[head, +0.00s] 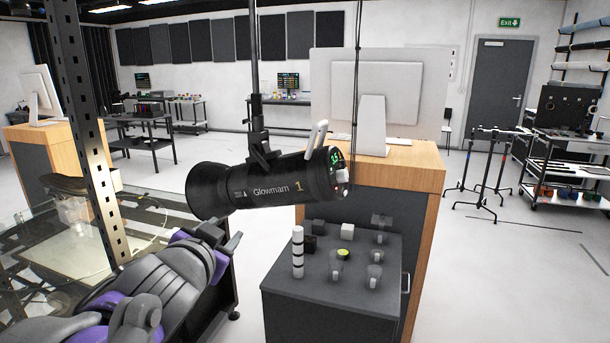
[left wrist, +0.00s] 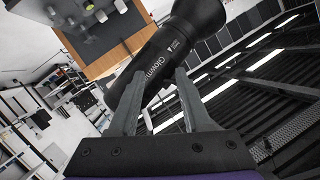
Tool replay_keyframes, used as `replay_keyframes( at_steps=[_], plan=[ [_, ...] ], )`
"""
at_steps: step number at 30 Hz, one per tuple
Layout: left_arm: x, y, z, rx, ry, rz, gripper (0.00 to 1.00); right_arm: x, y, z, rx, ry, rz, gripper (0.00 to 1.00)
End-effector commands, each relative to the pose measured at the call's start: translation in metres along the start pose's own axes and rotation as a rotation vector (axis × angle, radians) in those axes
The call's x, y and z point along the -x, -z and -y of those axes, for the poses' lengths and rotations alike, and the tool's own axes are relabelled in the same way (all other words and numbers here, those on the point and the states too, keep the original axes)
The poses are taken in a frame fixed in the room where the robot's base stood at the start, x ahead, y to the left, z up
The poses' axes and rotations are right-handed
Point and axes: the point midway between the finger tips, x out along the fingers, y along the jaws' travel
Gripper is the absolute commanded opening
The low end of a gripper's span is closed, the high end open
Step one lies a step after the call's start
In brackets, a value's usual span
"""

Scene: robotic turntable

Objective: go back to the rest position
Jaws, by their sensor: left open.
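My left arm comes in from the lower left of the head view. Its left gripper (head: 229,238) is just below the black spotlight (head: 262,188), which is marked "Glowmam 1" and hangs from a pole. In the left wrist view the two fingers of the left gripper (left wrist: 158,76) are apart. The spotlight (left wrist: 160,55) shows beyond and between them there. I cannot tell whether the fingers touch it; nothing is clearly held. My right gripper is in neither view.
A wooden desk (head: 425,170) with a monitor (head: 372,120) stands behind. A perforated metal post (head: 82,100) and a glass-topped table (head: 50,245) are at the left.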

Motion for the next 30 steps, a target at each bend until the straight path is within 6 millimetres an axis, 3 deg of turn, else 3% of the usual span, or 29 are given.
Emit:
replay_keyframes(
  at_steps=[1,5,9,12,15,18,21,30],
  plan=[
    [0.003,-0.033,-0.004,0.043,0.014,0.072,0.48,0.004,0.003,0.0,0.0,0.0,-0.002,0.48],
    [0.016,-0.127,-0.026,0.158,0.024,0.274,0.48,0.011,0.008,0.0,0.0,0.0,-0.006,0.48],
    [0.046,-0.223,-0.065,0.278,-0.007,0.485,0.48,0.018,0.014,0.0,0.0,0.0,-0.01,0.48],
    [0.072,-0.282,-0.098,0.354,-0.05,0.616,0.48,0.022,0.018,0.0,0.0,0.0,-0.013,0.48],
    [0.099,-0.326,-0.129,0.415,-0.098,0.72,0.48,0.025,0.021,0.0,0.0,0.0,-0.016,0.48],
    [0.119,-0.354,-0.152,0.457,-0.141,0.789,0.48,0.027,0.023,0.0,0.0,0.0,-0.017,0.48],
    [0.131,-0.369,-0.166,0.481,-0.168,0.829,0.48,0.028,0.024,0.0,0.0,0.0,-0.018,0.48],
    [0.135,-0.375,-0.171,0.488,-0.178,0.844,0.48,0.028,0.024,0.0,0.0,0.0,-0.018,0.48]
  ],
)
